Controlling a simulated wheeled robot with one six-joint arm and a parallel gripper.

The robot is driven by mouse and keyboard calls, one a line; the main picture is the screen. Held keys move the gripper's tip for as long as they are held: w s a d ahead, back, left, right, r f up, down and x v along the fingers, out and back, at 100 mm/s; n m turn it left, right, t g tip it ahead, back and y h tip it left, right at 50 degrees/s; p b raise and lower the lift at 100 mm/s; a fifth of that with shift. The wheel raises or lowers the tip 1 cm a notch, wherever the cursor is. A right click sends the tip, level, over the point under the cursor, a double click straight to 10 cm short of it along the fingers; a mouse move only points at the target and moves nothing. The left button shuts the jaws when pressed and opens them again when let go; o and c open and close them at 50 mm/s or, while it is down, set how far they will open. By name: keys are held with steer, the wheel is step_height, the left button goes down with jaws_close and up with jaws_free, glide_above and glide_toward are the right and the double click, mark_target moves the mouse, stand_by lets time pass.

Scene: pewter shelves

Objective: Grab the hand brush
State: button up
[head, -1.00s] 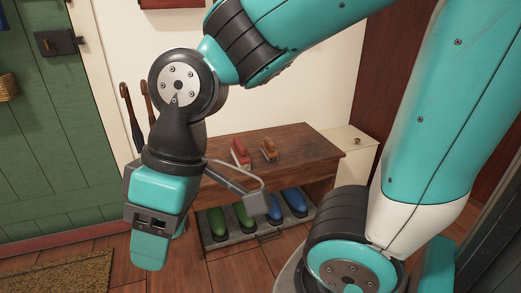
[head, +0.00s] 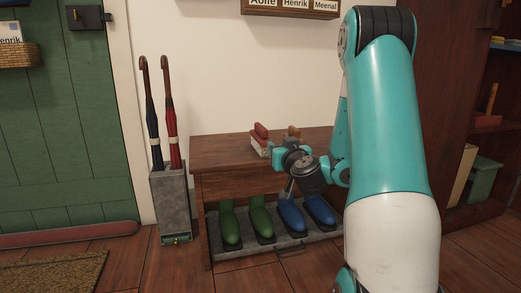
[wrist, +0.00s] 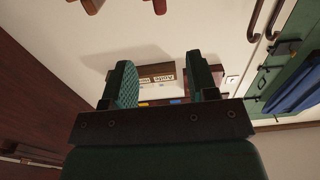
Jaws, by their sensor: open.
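Two brush-like things stand on top of the wooden bench (head: 235,150) in the head view. One is red with a pale lower part (head: 260,134), the other is brown (head: 293,132) and partly hidden by my arm. I cannot tell for sure which is the hand brush. In the wrist view, the ends of two reddish-brown things (wrist: 160,6) show at the top edge. My gripper (wrist: 159,64) is open, with nothing between its green padded fingers. In the head view, my wrist is at the bench's front edge, close in front of the brushes; the fingertips are not clear there.
Green shoes (head: 229,222) and blue shoes (head: 291,216) sit on a grey tray under the bench. An umbrella stand (head: 170,203) with two umbrellas stands left of it. A name board (head: 292,8) hangs above. Dark shelves (head: 500,200) stand at the right.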

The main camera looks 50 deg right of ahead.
steer(key=p, duration=1.1)
glide_toward(265, 132)
steer(key=x, duration=0.4)
steer(key=shift+w+d+r, duration=0.15)
steer(key=shift+w+r, duration=0.05)
steer(key=shift+w, duration=0.1)
steer(key=shift+w+d+f, duration=0.2)
steer(key=shift+w+d, duration=0.05)
steer(key=shift+w, duration=0.15)
steer(key=shift+w+d+r+p, duration=0.15)
steer(key=shift+w+d+p, duration=0.25)
steer(key=shift+p, duration=0.4)
steer(key=p+x, duration=0.2)
steer(key=x, duration=0.1)
steer(key=shift+w+d+f+p, duration=0.2)
steer(key=shift+w+d+p, duration=0.1)
steer(key=shift+w, duration=0.2)
jaws_close()
